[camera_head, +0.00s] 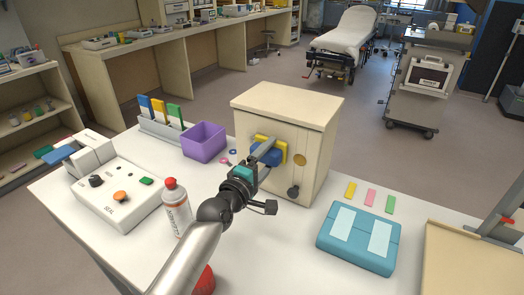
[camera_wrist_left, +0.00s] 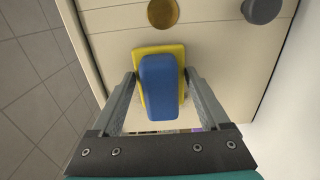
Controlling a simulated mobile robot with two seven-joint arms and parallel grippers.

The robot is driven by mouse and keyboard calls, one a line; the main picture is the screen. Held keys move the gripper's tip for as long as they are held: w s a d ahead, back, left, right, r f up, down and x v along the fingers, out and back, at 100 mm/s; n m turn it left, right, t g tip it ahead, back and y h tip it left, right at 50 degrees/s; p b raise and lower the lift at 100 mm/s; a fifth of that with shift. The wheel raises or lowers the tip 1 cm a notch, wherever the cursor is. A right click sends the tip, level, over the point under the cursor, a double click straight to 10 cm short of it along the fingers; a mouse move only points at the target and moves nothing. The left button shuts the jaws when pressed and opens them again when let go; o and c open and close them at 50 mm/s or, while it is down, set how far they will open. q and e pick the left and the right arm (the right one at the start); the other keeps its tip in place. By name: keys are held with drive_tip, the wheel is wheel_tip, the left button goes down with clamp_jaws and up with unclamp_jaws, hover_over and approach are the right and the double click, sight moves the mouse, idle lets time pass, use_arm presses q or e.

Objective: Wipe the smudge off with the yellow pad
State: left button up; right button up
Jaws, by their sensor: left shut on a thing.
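The yellow pad (camera_head: 284,151) has a blue handle and lies flat at the front of the beige cabinet (camera_head: 318,135), seemingly touching it. My left gripper (camera_head: 268,153) is shut on the blue handle (camera_wrist_left: 159,85); in the left wrist view its fingers stand on both sides of it. The smudge (camera_head: 299,160) is a round brown-gold spot on the cabinet front, just right of the pad. In the left wrist view the smudge (camera_wrist_left: 163,13) is beyond the pad's far edge, with a small gap. My right gripper is not in view.
A dark round knob (camera_head: 293,192) sticks out of the cabinet front below the smudge. A purple bin (camera_head: 204,141) is beside the cabinet. A teal case (camera_head: 358,238) lies at right.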

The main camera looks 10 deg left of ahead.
use_arm(q)
drive_tip(key=shift+w+a+b, duration=0.2)
drive_tip(key=shift+a+b, duration=0.25)
drive_tip(key=shift+a, duration=0.15)
drive_tip(key=shift+w+a+b, duration=0.2)
drive_tip(key=shift+a+b, duration=0.05)
drive_tip(key=shift+a, duration=0.35)
drive_tip(key=shift+w+a+b, duration=0.2)
drive_tip(key=shift+a+b, duration=0.05)
drive_tip(key=shift+a, duration=0.3)
